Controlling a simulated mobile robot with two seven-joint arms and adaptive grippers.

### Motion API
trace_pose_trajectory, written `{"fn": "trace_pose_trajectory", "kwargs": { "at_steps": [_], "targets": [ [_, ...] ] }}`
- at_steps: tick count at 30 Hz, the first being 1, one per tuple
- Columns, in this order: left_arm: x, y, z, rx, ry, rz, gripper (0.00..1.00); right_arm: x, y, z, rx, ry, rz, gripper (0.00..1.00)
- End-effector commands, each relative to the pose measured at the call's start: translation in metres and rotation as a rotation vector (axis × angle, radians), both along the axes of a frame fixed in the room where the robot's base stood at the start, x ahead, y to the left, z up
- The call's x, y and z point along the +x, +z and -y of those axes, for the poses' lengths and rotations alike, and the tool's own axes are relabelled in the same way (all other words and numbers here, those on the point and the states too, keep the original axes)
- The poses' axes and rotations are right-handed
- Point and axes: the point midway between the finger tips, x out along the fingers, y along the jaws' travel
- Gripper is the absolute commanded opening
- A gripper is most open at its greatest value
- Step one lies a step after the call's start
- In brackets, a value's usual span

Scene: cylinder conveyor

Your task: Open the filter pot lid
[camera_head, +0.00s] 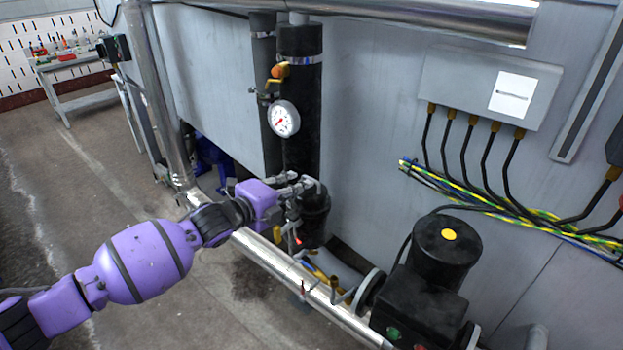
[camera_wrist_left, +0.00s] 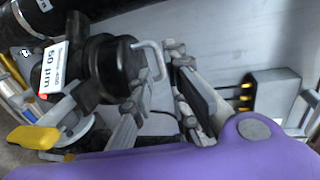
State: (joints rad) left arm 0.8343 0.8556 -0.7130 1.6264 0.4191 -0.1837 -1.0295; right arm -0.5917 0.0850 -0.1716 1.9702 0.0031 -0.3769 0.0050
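The filter pot (camera_head: 314,215) is a black cylinder at the foot of the dark vertical pipes in the head view. In the left wrist view the pot (camera_wrist_left: 108,62) lies sideways in the picture, with a white "50 µm" label. A grey U-shaped handle (camera_wrist_left: 157,55) stands out from its lid. The lid looks closed on the pot. My left gripper (camera_head: 308,184) is at the pot's top. In the left wrist view the gripper (camera_wrist_left: 158,68) has its fingers apart, with the handle between the tips. Contact cannot be told. My right gripper is not in view.
A pressure gauge (camera_head: 283,119) and an orange-knobbed valve (camera_head: 280,71) sit above the pot. A silver pipe (camera_head: 262,250) runs low in front. A black pump (camera_head: 440,255) stands to the right. A yellow valve lever (camera_wrist_left: 33,137) is beside the pot.

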Motion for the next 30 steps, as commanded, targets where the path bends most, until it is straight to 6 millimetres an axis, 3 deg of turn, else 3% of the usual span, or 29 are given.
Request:
{"fn": "trace_pose_trajectory", "kwargs": {
  "at_steps": [6,12,22,26,30],
  "targets": [
    [0.030,-0.006,0.023,-0.002,-0.001,0.000,0.15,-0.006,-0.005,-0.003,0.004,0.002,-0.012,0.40],
    [0.046,-0.011,0.034,-0.002,-0.001,-0.001,0.15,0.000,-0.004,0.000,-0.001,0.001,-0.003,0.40],
    [0.049,-0.011,0.037,-0.002,0.000,0.000,0.15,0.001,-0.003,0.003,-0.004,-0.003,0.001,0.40],
    [0.049,-0.011,0.036,-0.002,0.000,0.000,0.00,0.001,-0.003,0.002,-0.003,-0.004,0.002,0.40],
    [0.049,-0.011,0.036,-0.002,0.000,0.000,0.00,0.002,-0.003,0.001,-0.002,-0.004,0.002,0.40]
  ]
}}
